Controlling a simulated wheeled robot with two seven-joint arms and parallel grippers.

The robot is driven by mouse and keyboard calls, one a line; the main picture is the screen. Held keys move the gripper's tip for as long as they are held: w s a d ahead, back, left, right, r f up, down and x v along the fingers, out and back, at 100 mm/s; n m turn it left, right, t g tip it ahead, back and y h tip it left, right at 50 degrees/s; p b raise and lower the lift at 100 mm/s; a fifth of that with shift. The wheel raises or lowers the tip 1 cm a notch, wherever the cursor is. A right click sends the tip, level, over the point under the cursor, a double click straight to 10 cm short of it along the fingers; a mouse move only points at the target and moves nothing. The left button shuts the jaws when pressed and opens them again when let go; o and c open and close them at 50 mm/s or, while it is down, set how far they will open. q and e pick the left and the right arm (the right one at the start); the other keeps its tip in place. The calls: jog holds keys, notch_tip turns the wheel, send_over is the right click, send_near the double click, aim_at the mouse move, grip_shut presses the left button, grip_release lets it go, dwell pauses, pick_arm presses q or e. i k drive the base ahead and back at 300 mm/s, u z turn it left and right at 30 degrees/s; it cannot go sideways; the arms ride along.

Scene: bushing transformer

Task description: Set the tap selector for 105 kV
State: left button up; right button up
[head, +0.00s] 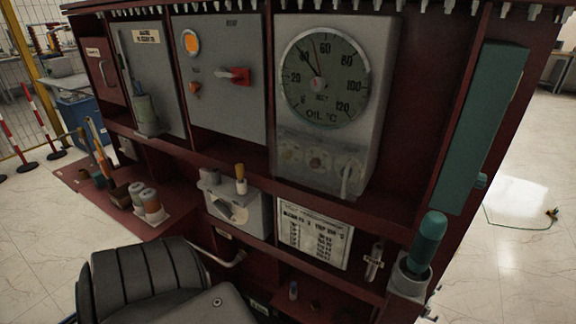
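A grey box (235,207) sits on the lower ledge of the dark red cabinet, left of a printed plate. It has a pale angular shape on its front and a yellow-tipped handle (240,177) standing up from its top. It may be the tap selector, but I cannot read any marking on it. The white plate (315,232) beside it carries rows of small text, too small to read for sure. A dark ribbed part of mine fills the lower left and hides some of the cabinet's base. I see no gripper fingers.
Above is an oil temperature dial (325,77). A red switch handle (237,75) sits on the grey panel. A green cylinder (428,240) stands at the right corner, near a tall green box (480,125). Small canisters (146,200) stand on the left ledge. Floor at right is mostly clear.

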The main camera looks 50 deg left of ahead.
aim_at(225, 207)
jog(key=z, duration=0.35)
jog(key=k, duration=0.8)
jog(key=u, duration=1.05)
jog(key=i, duration=0.55)
